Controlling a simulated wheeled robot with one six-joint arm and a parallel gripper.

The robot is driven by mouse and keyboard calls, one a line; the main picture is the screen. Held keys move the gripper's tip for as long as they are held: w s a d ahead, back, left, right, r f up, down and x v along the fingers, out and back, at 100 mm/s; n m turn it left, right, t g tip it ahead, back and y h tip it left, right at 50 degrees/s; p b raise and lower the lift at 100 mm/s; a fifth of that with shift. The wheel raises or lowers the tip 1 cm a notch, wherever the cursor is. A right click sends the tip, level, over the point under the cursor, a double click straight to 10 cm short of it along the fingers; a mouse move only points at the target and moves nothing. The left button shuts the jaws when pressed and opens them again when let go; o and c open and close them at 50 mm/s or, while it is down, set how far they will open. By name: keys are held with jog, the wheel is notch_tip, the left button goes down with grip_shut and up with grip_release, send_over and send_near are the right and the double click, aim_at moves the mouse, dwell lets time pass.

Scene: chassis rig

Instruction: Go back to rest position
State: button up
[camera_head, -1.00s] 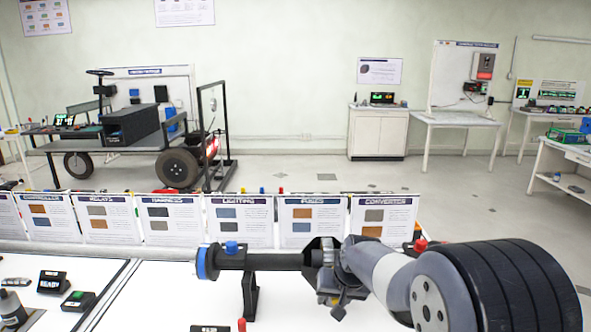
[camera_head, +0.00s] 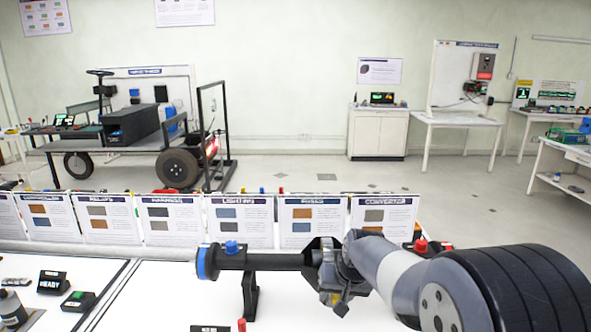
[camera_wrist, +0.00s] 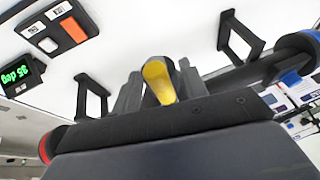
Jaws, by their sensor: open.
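My gripper (camera_wrist: 160,72) is open in the wrist view, with its two grey fingers pointing up the picture. A yellow piece (camera_wrist: 158,82) shows between the fingers. I cannot tell whether they touch it. My arm comes in from the lower right and hides part of the bar. A black stand (camera_head: 250,292) is under the bar.
A row of upright cards (camera_head: 240,222) lines the back of the white bench. The wrist view shows a green-lit display (camera_wrist: 20,76) and an orange block (camera_wrist: 73,30).

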jog(key=shift+x, duration=1.05)
jog(key=shift+w+d+f+b, duration=0.1)
jog(key=shift+f+b, duration=0.1)
jog(key=shift+b, duration=0.2)
jog(key=shift+d+r+m+y+b, duration=0.15)
jog(key=shift+d+m+y+b, duration=0.25)
jog(key=shift+y+b, duration=0.9)
jog(key=shift+r, duration=0.1)
